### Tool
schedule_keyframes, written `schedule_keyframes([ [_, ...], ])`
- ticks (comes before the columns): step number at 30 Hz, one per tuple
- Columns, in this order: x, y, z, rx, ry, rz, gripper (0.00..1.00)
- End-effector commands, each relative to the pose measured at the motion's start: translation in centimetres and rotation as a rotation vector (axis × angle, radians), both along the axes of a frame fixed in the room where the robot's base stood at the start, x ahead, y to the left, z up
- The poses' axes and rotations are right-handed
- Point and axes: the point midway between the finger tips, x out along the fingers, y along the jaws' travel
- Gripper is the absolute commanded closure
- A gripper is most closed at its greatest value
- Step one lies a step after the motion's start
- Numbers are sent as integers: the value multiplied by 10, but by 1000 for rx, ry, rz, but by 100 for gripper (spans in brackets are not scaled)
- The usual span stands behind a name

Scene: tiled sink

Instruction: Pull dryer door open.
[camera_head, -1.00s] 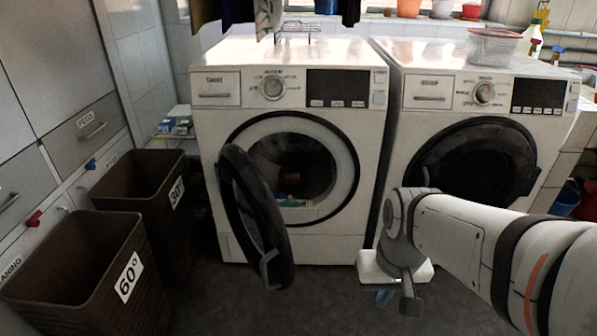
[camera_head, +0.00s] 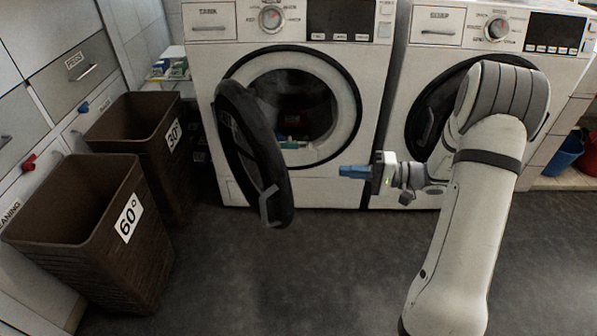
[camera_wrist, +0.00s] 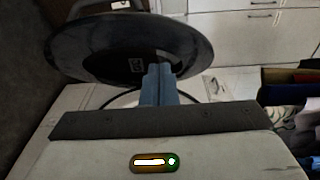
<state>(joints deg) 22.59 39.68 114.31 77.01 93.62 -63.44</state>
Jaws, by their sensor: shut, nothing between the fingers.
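The left machine's round dark door (camera_head: 250,140) stands swung open to the left, with a grey handle (camera_head: 268,205) at its lower free edge. The opening (camera_head: 300,105) behind it is uncovered, with some small coloured things inside. My gripper (camera_head: 345,171) is to the right of the open door, in front of the machine. Its blue fingers point left, shut and empty, apart from the handle in the body view. In the wrist view, the fingers (camera_wrist: 158,75) overlap the dark round door (camera_wrist: 125,45); I cannot tell whether they touch it.
A second machine (camera_head: 400,130) with its round door closed stands on the right. Two brown baskets marked 60° (camera_head: 90,240) and 30° (camera_head: 140,150) stand at left. The dark floor (camera_head: 300,270) in front is clear.

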Motion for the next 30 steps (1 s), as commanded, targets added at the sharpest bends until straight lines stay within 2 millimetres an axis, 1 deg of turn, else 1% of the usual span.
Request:
schedule_keyframes([
  [1,5,-4,-4,19,-12,-19,100],
  [3,9,-6,-6,34,-25,-36,100],
  [5,11,-4,-6,38,-31,-42,100],
  [7,13,3,-6,39,-33,-42,100],
  [11,17,25,-7,38,-31,-39,100],
  [18,27,77,-7,38,-31,-38,100],
  [21,29,95,-7,37,-30,-40,100],
  [24,19,107,-7,38,-28,-41,100],
  [30,10,121,-6,37,-29,-43,100],
])
